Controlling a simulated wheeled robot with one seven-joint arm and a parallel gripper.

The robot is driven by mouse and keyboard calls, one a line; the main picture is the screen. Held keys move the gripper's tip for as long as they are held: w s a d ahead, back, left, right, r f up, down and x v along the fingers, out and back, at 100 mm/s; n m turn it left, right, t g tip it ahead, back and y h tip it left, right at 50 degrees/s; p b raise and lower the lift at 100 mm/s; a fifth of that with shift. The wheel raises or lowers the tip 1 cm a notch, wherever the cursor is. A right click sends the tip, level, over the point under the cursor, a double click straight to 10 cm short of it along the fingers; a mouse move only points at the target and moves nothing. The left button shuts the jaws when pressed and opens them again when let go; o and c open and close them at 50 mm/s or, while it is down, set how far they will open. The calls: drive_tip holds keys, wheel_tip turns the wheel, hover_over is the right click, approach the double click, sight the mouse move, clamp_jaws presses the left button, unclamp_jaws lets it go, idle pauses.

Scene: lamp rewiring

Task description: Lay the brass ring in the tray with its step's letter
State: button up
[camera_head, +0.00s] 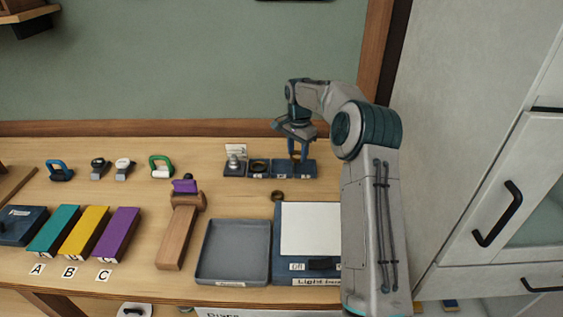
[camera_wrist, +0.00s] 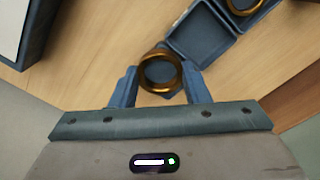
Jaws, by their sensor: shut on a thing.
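My gripper (camera_head: 298,155) is shut on a brass ring (camera_wrist: 160,74), which shows between the two blue fingertips in the wrist view. The gripper points down over the right end of a row of small dark blue trays. The rightmost tray (camera_head: 309,170) is below the fingers and partly hidden by the ring in the wrist view. The tray to its left (camera_head: 282,171) looks empty. The tray left of that (camera_head: 258,174) holds another ring (camera_head: 258,164). The leftmost tray (camera_head: 234,172) holds a small metal part. The small labels on the tray fronts are too small to read.
Another ring (camera_head: 277,196) lies on the bench in front of the trays. Teal, yellow and purple blocks stand at the left. A cabinet (camera_head: 480,150) stands at the right.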

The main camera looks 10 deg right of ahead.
drive_tip(key=p, duration=0.2)
hover_over(282, 170)
wheel_tip(282, 170, down, 4)
drive_tip(key=shift+w+r, duration=0.1)
drive_tip(key=shift+r, duration=0.05)
drive_tip(key=shift+f+p, duration=0.55)
drive_tip(key=shift+f, duration=1.5)
drive_tip(key=o, duration=0.6)
drive_tip(key=shift+f, duration=0.2)
drive_tip(key=shift+o, duration=0.7)
drive_tip(key=shift+r, duration=0.1)
